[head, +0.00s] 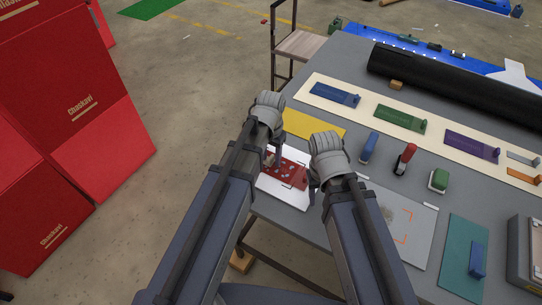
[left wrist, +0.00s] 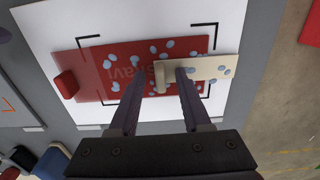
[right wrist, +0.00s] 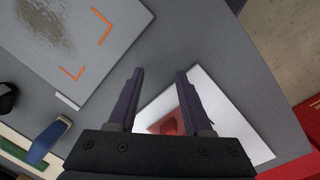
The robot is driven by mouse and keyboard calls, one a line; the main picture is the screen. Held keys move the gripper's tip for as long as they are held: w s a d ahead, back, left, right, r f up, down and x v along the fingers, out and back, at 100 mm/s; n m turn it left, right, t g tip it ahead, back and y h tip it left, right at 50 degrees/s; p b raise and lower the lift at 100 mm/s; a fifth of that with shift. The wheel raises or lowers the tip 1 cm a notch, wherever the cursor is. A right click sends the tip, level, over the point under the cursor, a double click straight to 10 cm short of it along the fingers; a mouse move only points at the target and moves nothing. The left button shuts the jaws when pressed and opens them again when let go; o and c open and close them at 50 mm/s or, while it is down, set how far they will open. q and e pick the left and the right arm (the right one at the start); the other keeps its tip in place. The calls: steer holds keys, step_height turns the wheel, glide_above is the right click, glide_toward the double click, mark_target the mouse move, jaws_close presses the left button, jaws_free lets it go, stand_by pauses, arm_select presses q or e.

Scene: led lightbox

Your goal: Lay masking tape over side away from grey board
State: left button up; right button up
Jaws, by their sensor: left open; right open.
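A red panel (head: 291,171) with pale blue spots lies on a white sheet (head: 283,191) with black corner marks. A cream strip (left wrist: 205,68), seemingly the masking tape, lies across the panel's right end in the left wrist view and overhangs its edge. Its raised tab (left wrist: 160,77) stands between my left gripper's (left wrist: 163,72) open fingers, nearer the left finger; no grip shows. The grey board (head: 412,222) with orange corner marks lies on the panel's other side. My right gripper (right wrist: 160,72) is open and empty above the table, near the panel's red tab (right wrist: 172,122).
Blue, red and green handled tools (head: 404,158) stand behind the grey board. A cream strip of coloured panels (head: 372,107) and a black roll (head: 450,82) lie further back. A yellow sheet (head: 312,126) is behind the white sheet. Red boxes (head: 75,110) stand left, off the table.

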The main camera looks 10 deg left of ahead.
arm_select(q)
step_height(320, 180, up, 8)
steer(key=p, duration=0.7)
steer(key=shift+f, duration=0.15)
arm_select(e)
step_height(320, 180, up, 8)
steer(key=shift+f, duration=0.25)
arm_select(q)
steer(key=shift+s+f, duration=0.1)
